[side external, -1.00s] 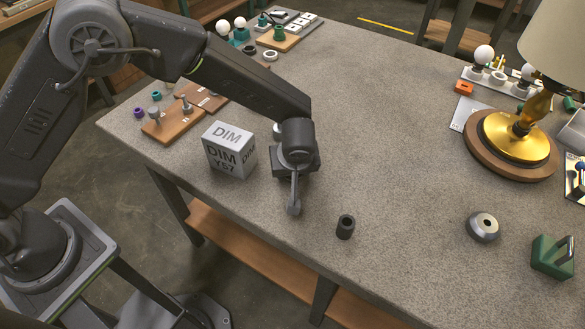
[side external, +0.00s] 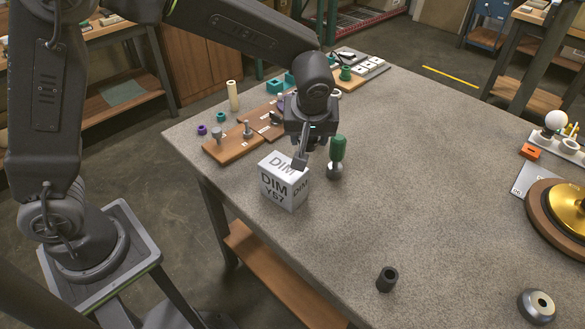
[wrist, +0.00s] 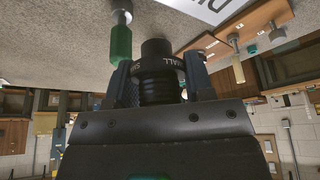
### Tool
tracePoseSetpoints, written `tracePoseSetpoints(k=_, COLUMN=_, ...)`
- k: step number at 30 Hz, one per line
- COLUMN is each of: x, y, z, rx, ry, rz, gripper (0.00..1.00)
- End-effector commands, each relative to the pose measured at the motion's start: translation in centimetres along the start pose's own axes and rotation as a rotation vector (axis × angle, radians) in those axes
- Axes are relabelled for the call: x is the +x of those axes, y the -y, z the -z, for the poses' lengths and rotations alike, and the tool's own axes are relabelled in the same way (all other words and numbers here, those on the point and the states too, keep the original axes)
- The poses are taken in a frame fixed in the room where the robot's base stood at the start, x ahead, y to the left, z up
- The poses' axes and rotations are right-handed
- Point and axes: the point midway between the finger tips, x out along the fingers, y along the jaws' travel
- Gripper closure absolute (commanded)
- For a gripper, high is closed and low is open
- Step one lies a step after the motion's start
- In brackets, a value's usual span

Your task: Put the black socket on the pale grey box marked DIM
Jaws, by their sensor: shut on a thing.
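The pale grey box (side external: 285,182) marked DIM stands near the table's left part in the side external view. Part of its white lettered top (wrist: 205,10) shows at the top edge of the wrist view. My gripper (side external: 308,158) is above and close to the box's back right side. In the wrist view my gripper (wrist: 160,80) is shut on a black ridged socket (wrist: 158,62) with pale lettering. The held socket is mostly hidden by the fingers in the side external view. Another black hollow cylinder (side external: 387,279) stands upright at the table's front.
A green-handled tool (side external: 338,150) stands just right of my gripper. Wooden boards with small parts (side external: 232,142) lie behind the box. The table's middle is clear.

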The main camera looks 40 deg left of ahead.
Motion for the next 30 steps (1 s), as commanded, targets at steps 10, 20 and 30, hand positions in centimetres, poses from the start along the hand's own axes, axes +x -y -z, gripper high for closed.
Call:
tracePoseSetpoints(k=10, x=-3.2, y=13.0, z=6.4, rx=-0.031, ry=-0.009, rz=0.007, gripper=0.76)
tracePoseSetpoints(k=20, x=-3.0, y=14.3, z=5.7, rx=-0.021, ry=-0.012, rz=0.010, gripper=0.76)
tracePoseSetpoints(k=30, x=-0.1, y=7.7, z=1.1, rx=-0.019, ry=-0.013, rz=0.011, gripper=0.76)
